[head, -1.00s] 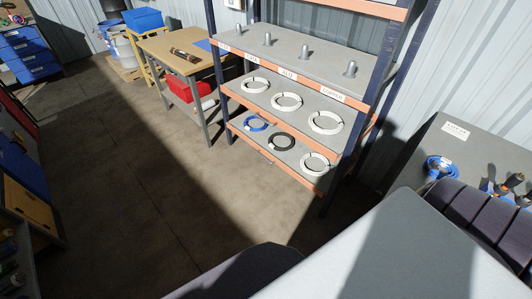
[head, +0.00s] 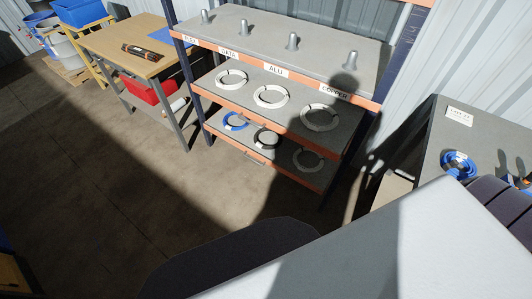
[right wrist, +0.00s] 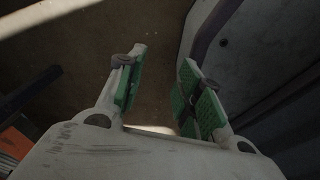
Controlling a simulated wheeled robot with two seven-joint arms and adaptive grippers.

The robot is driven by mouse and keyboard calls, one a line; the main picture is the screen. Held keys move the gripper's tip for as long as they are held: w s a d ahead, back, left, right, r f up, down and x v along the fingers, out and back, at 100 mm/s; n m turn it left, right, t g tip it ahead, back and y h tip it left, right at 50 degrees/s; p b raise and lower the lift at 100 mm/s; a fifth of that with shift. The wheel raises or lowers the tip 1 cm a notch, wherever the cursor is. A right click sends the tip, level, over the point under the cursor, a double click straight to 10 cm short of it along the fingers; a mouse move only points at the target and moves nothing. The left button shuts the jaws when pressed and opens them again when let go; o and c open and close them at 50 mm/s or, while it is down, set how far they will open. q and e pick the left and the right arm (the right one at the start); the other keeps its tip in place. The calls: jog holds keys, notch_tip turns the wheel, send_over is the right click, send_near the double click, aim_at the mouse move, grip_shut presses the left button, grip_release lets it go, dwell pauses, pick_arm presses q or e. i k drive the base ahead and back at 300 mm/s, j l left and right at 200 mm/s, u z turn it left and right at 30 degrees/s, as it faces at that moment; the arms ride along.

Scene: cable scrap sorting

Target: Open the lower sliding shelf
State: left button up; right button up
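The rack (head: 180,110) has orange front beams and stands at the centre right in the head view. Its lower shelf (head: 286,150) is grey with an orange front edge and carries a blue coil (head: 228,125), a black coil (head: 256,139) and a white coil (head: 296,162). It lies beneath the middle shelf, which partly hides its back. My right gripper (right wrist: 163,85) shows only in the right wrist view; its green-padded fingers are apart with nothing between them, above the dark floor. It is away from the shelf. My left gripper is not seen.
A wooden workbench (head: 120,38) stands left of the rack, a grey table (head: 425,150) right. Open floor (head: 110,200) lies in front. A dark shadow crosses the rack's right part.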

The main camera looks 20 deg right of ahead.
aim_at(280, 158)
jog(key=i+z, duration=0.65)
jog(key=z, duration=0.2)
jog(key=i+j+z, duration=0.25)
jog(key=z, duration=0.15)
